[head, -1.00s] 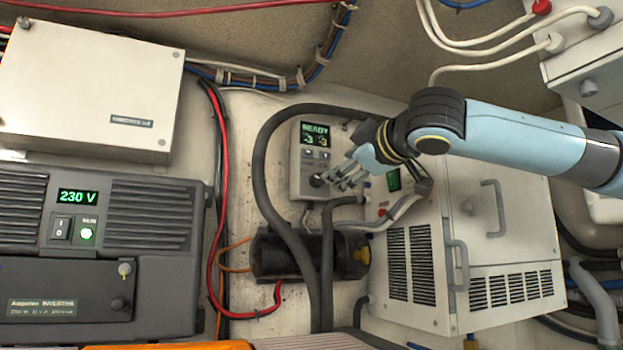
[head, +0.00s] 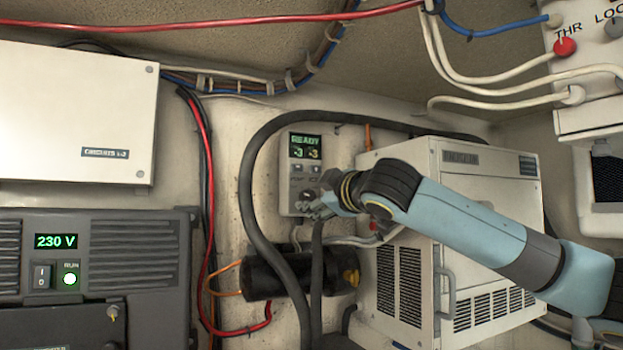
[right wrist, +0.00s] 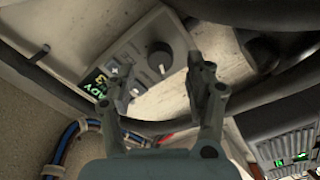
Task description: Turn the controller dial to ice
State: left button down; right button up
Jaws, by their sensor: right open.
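The controller (head: 290,177) is a pale grey box on the wall with a lit screen reading READY and small numbers. It shows tilted in the right wrist view (right wrist: 149,38). Its round black dial (right wrist: 158,56) sits below the buttons, its face towards my wrist camera; the dial's setting is too small to read. My right gripper (head: 311,207) is at the controller's lower part and partly covers the dial in the head view. In the right wrist view the right gripper (right wrist: 160,75) is open, its fingers apart on either side of the dial, without clear contact. My left gripper is out of view.
A thick black hose (head: 246,190) loops around the controller. A white vented unit (head: 470,190) stands to its right, under my right arm. A black cylinder (head: 270,277) lies below. The inverter (head: 130,260) and a white box (head: 75,115) are at the left.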

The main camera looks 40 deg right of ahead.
aim_at(310, 197)
jog(key=shift+p+x, duration=0.6)
jog(key=shift+x, duration=0.9)
jog(key=shift+c, duration=0.4)
grip_shut()
